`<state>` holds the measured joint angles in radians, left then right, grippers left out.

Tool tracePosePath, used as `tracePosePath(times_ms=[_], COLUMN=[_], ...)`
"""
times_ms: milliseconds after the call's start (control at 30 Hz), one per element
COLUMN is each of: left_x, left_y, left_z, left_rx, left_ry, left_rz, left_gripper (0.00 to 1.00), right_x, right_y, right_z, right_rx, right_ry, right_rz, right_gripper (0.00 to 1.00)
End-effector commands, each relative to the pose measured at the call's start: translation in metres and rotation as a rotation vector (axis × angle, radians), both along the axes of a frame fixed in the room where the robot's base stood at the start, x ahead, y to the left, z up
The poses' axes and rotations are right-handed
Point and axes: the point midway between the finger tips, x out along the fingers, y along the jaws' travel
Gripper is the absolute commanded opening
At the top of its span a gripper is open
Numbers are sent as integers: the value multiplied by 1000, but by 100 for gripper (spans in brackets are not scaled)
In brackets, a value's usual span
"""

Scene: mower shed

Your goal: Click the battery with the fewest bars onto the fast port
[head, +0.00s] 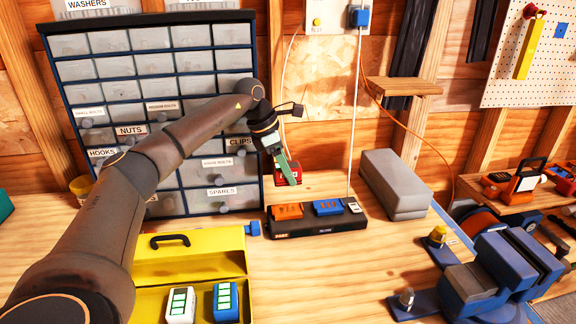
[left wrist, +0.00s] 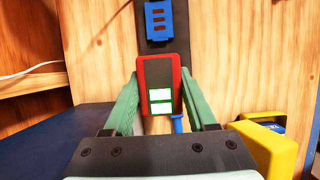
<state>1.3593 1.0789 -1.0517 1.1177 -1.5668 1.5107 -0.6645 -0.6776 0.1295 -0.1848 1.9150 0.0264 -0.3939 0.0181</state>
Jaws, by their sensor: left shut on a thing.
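My left gripper (head: 284,166) is shut on a red battery (left wrist: 142,82), held between its green fingers above the bench. The battery's dark face shows two pale bars edged in green in the left wrist view. A white battery (head: 180,305) and a blue battery (head: 226,302), each with several green bars, stand in the yellow toolbox (head: 190,264).
A drawer cabinet (head: 150,90) stands behind my left arm. A grey block (head: 394,185) lies right of the charger, and a blue vise (head: 500,270) is at the front right. The bench between toolbox and vise is clear. A white cable hangs down to the charger.

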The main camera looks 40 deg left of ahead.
Motion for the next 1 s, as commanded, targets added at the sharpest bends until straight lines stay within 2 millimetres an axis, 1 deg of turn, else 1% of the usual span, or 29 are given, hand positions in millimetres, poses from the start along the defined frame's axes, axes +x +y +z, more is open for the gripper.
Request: tracePosePath(times_ms=[167,367,400,700,833,1000], left_x=[0,-1,-1,-1,-1,-1], left_y=[0,-1,-1,0,0,-1], left_z=[-9,-26,-35,-64,-72,-75], left_rx=[0,-1,-1,0,0,0], left_ry=[2,3,2,0,-1,-1], left_rz=[-2,-2,-3,-3,-3,-3], left_gripper=[0,0,0,0,0,0], right_x=[0,-1,0,-1,-1,-1], right_y=[0,-1,-1,-1,-1,-1], right_z=[-2,-4,-12,-44,-52,-55], right_rx=[-1,-1,-1,-1,-2,-2], right_ry=[1,2,1,4,4,4], right_rz=[-1,-1,-1,-1,0,0], right_gripper=[42,42,42,42,42,42])
